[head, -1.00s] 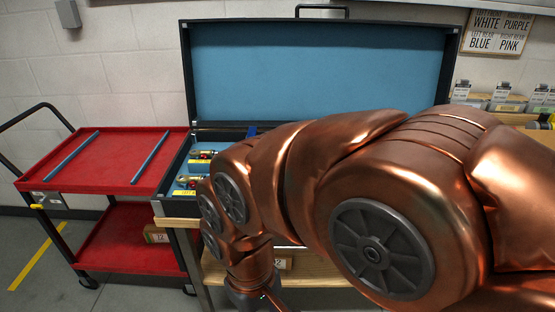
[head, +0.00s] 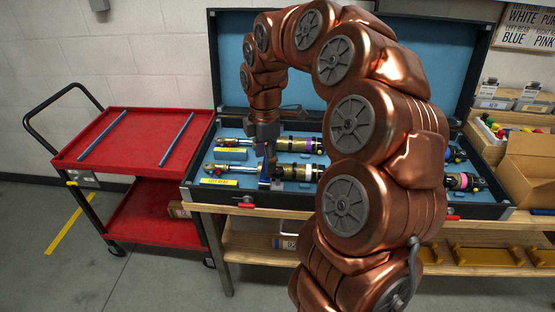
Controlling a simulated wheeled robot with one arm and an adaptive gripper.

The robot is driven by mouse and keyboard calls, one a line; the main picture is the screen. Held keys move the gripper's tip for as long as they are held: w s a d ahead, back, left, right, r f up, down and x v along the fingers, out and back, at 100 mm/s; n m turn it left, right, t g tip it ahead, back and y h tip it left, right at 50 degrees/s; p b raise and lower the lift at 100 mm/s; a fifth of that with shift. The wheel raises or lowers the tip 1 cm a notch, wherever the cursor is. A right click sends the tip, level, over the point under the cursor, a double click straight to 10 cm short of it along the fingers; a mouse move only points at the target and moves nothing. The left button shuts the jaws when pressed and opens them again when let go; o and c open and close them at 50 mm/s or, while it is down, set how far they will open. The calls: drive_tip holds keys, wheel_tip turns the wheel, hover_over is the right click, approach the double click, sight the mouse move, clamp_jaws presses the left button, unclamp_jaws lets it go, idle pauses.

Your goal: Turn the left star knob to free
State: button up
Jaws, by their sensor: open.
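My gripper (head: 270,176) points down into the open case, over the front row of shock absorbers. Its fingers are small and dark here, and it is open. A shock absorber (head: 225,167) lies in the front row, left of my gripper, and its body continues to the right of it. A blue part and a dark part sit right at the fingertips; I cannot tell whether they touch. I cannot make out a star knob for certain. A small yellow handle or knob (head: 71,184) shows on the red cart's left end, far from my gripper.
The case (head: 202,190) stands on a wooden bench, lid up behind my arm. A red cart (head: 95,150) with two blue rails is at left. A cardboard box (head: 528,165) and small bins are at right. Floor at front left is clear.

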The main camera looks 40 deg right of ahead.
drive_tip(key=n+p, duration=0.1)
drive_tip(key=n, duration=0.1)
hover_over(278, 169)
drive_tip(key=shift+s+a+f, duration=0.1)
drive_tip(key=shift+f+p, duration=0.9)
drive_tip(key=shift+f, duration=3)
drive_tip(key=shift+c, duration=0.4)
drive_tip(key=c, duration=1.1)
drive_tip(key=shift+o, duration=0.2)
